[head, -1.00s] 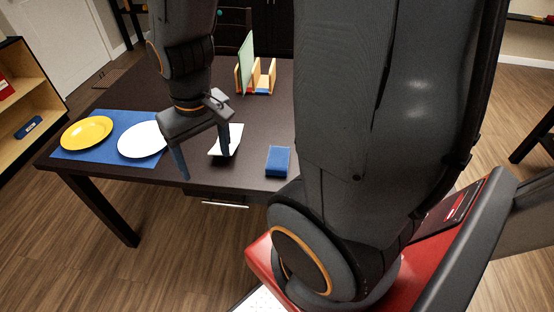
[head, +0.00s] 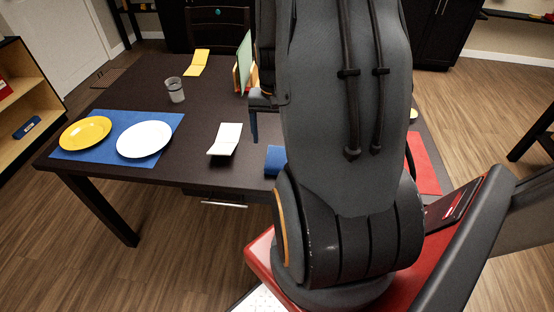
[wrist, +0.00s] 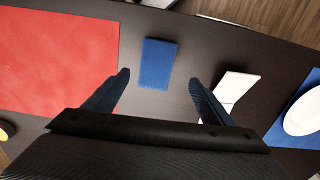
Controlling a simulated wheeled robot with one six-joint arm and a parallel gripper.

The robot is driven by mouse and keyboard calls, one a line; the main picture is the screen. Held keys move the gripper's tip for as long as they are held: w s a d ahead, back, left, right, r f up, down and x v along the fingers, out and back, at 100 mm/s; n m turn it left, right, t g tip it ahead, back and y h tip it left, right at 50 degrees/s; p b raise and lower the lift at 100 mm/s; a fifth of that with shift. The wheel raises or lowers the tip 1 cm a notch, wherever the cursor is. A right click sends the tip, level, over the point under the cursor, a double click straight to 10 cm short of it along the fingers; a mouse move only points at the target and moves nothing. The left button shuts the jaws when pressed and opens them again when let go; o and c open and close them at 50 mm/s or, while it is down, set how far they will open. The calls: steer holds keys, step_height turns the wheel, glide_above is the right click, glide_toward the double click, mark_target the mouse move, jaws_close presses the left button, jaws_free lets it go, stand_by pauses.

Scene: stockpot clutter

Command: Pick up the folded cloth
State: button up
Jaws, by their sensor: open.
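The folded cloth (wrist: 158,64) is a small blue rectangle lying flat on the dark table. It shows in the wrist view just beyond and between my fingertips. In the head view the cloth (head: 275,160) lies near the table's front edge, its right part hidden by my arm. My gripper (wrist: 160,78) is open, with nothing between its fingers, above the table. In the head view one finger shows behind the cloth, and the rest of the gripper is mostly hidden by my arm.
A white folded card (head: 225,139) stands left of the cloth. A blue mat (head: 105,150) holds a yellow plate (head: 86,133) and a white plate (head: 145,139). A glass (head: 175,90), a yellow card (head: 197,62) and a rack (head: 242,75) are farther back. A red mat (wrist: 60,60) is left in the wrist view.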

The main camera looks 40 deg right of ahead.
mark_target(277, 156)
steer(key=shift+s+d+f, duration=0.2)
steer(key=shift+d+f, duration=0.35)
steer(key=shift+a+f+p, duration=0.15)
steer(key=shift+f+p, duration=1.05)
steer(key=shift+f, duration=2.45)
steer(key=c, duration=1.3)
steer(key=shift+o, duration=0.2)
steer(key=shift+r, duration=0.1)
step_height(277, 156, up, 10)
steer(key=b, duration=0.2)
